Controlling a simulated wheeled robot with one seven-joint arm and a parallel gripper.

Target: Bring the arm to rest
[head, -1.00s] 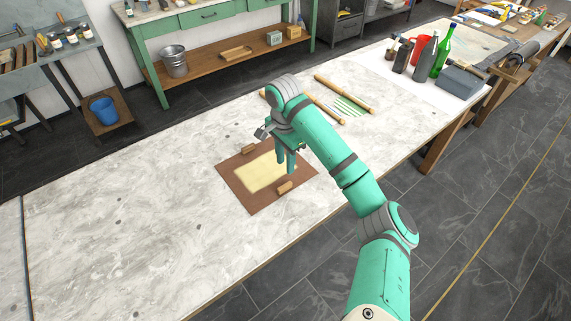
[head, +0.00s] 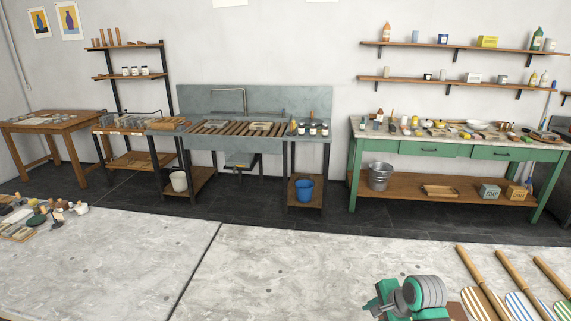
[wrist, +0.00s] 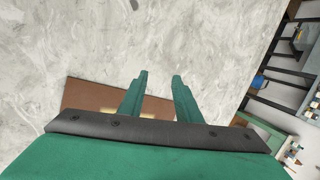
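My gripper (wrist: 159,78) shows in the wrist view with its two green fingers apart and nothing between them. Below the fingers is the grey-white stone tabletop (wrist: 130,40).
Wooden-handled rods (head: 480,281) and striped sheets (head: 525,306) lie right of my wrist in the head view. Small tools (head: 40,220) cluster at far left. The stone table (head: 270,265) between is bare. Beyond the floor stand a sink bench (head: 260,143) and a green workbench (head: 460,149).

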